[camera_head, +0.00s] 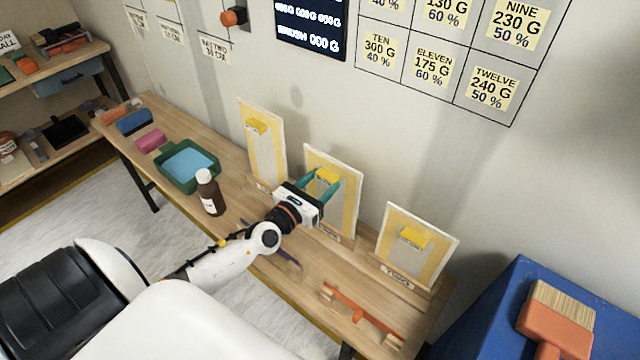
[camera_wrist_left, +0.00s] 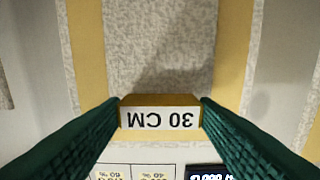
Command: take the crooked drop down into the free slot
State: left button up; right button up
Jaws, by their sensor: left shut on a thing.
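Three upright pale panels with yellow bands stand along the back of the wooden bench against the wall: a left panel (camera_head: 264,163), a middle panel (camera_head: 349,208) and a right panel (camera_head: 400,262). Each carries a yellow block near its top or middle. My left gripper (camera_head: 325,183) is at the middle panel, its green fingers closed on that panel's yellow block (camera_head: 327,175). In the wrist view this block (camera_wrist_left: 160,115) reads "30 CM", upside down, between both fingertips. Which panel is crooked I cannot tell. My right gripper is out of view.
A brown bottle (camera_head: 210,195) and a green tray (camera_head: 172,183) with blue inside stand left of my arm. An orange-handled tool (camera_head: 362,310) lies at the bench's front right. A large brush (camera_head: 555,325) rests on a blue surface. A weight chart (camera_head: 440,50) hangs above.

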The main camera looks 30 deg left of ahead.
pick_arm(q)
jog(key=shift+f, duration=0.15)
jog(key=o, duration=1.1)
